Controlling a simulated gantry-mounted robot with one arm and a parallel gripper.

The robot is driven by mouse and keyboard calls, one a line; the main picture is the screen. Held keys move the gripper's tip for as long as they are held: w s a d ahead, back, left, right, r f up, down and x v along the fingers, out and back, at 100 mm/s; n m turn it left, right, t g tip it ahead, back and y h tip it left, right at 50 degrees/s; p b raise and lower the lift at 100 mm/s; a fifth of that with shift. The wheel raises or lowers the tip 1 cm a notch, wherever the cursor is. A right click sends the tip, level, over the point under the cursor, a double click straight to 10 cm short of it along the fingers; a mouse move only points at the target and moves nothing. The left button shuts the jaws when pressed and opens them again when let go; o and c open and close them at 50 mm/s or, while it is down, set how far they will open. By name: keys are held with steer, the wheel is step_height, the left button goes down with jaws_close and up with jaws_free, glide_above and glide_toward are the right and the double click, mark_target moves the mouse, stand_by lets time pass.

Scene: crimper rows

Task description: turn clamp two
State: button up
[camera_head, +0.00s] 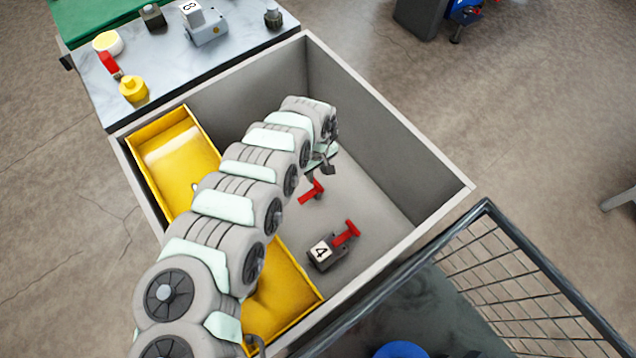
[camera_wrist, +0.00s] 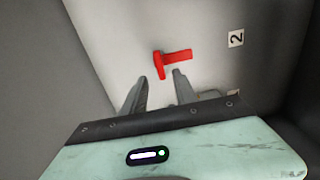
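A T-shaped red handle (camera_wrist: 172,60) shows in the wrist view, to the left of a white tag marked 2 (camera_wrist: 236,38). In the head view a red handle (camera_head: 312,192), which looks like the same one, sits in the grey bin, just below my gripper (camera_head: 328,165). My arm may hide its body and tag there. In the wrist view my gripper (camera_wrist: 160,77) is open and empty. The handle lies just beyond the fingertips, and they look apart from it.
A clamp tagged 4 (camera_head: 320,250) with a red handle is nearer in the grey bin (camera_head: 375,115). A yellow tray (camera_head: 163,130) lies along the bin's left side. A marble counter (camera_head: 235,50) holds several items. A wire basket (camera_head: 520,255) stands at right.

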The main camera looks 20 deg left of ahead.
mark_target(317, 183)
step_height(317, 183, down, 7)
steer(key=b, duration=0.2)
steer(key=shift+b, duration=0.35)
jaws_close()
steer(key=shift+r, duration=0.1)
stand_by(1.0)
